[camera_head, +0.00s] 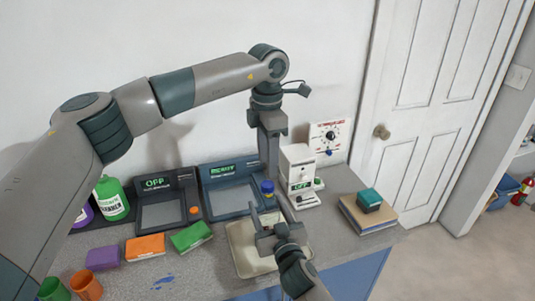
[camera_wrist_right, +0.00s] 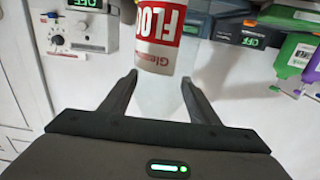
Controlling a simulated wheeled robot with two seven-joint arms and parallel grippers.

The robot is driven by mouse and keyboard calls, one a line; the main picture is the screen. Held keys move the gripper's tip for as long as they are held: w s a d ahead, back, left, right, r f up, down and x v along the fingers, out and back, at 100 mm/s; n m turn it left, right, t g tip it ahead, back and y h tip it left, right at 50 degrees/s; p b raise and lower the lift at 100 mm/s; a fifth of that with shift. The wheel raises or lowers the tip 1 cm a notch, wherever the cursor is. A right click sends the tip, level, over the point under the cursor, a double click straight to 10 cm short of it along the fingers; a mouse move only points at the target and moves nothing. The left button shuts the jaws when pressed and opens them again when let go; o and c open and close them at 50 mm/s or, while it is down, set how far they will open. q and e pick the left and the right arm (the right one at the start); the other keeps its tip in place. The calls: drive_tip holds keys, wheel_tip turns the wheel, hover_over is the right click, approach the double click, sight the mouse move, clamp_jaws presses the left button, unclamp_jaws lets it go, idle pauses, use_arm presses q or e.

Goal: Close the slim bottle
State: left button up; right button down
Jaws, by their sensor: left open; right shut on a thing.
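The slim bottle shows in the right wrist view as a pale, translucent body with a white and red label (camera_wrist_right: 157,50), upside down in the picture. My right gripper (camera_wrist_right: 160,82) is shut on it, one finger on each side. In the head view my right gripper (camera_head: 268,212) is low over the front of the counter, below my left gripper. My left gripper (camera_head: 268,172) is open and points down. A small blue round thing with a yellowish part (camera_head: 267,187) is just below its fingers. I cannot tell whether this is a cap seated on the bottle.
A cream tray (camera_head: 240,263) lies under my right gripper. Behind are two dark display devices (camera_head: 162,208) (camera_head: 230,192) and a white machine (camera_head: 297,172). Green bottle (camera_head: 113,200), coloured boxes (camera_head: 145,247) and orange cup (camera_head: 87,286) stand left; books (camera_head: 368,215) lie right.

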sight(268, 184)
use_arm(q)
drive_tip(key=n, duration=0.1)
drive_tip(key=r+n, duration=0.1)
drive_tip(key=n, duration=0.2)
drive_tip(key=shift+r, duration=0.3)
drive_tip(key=shift+f, duration=0.1)
drive_tip(key=shift+f, duration=3.95)
drive_tip(key=shift+c, duration=0.4)
clamp_jaws()
drive_tip(key=shift+o, duration=1.1)
unclamp_jaws()
drive_tip(key=shift+r, duration=0.15)
